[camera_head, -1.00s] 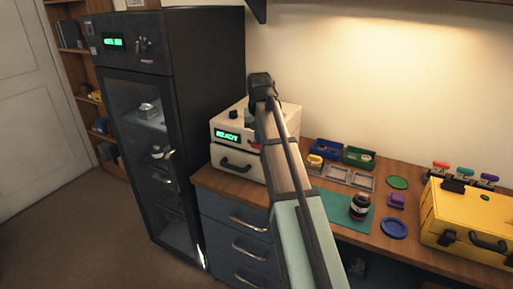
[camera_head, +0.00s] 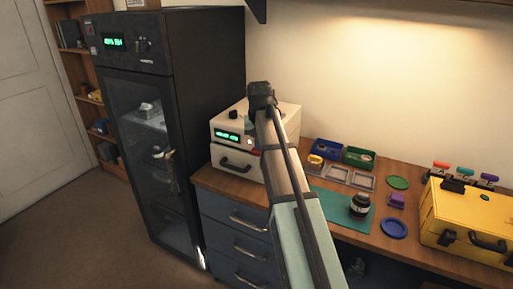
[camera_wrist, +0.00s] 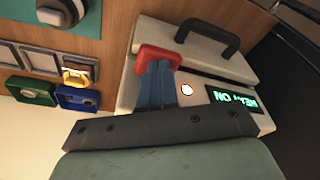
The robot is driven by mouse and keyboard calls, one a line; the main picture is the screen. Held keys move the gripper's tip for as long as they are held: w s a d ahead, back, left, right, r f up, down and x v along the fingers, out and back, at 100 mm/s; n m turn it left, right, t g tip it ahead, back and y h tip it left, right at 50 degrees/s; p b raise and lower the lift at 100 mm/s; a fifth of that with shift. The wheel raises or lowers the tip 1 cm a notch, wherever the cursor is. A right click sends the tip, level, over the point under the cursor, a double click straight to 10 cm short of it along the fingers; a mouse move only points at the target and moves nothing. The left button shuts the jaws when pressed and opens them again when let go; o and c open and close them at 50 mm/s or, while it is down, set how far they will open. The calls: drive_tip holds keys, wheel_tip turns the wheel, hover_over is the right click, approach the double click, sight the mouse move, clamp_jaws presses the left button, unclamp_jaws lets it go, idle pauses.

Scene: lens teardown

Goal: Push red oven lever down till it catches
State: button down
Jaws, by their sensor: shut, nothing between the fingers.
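The white oven (camera_head: 225,158) stands on the wooden bench beside the dark cabinet, with a green-lit display on its front. In the wrist view the oven (camera_wrist: 190,50) appears upside down, and its display (camera_wrist: 232,98) seems to read "HEAT ON". The red lever (camera_wrist: 157,56) sits on the oven front beside a small lit round lamp (camera_wrist: 187,90). My gripper (camera_wrist: 158,72) is shut and empty, its blue fingertips at the lever and seemingly touching it.
A tall dark glass-door cabinet (camera_head: 135,130) stands left of the oven.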

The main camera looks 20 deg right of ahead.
drive_tip(key=w+v, duration=0.1)
drive_tip(key=v, duration=0.7)
drive_tip(key=shift+w+d+r, duration=0.2)
drive_tip(key=shift+w+r, duration=0.15)
drive_tip(key=shift+r, duration=0.2)
idle(0.3)
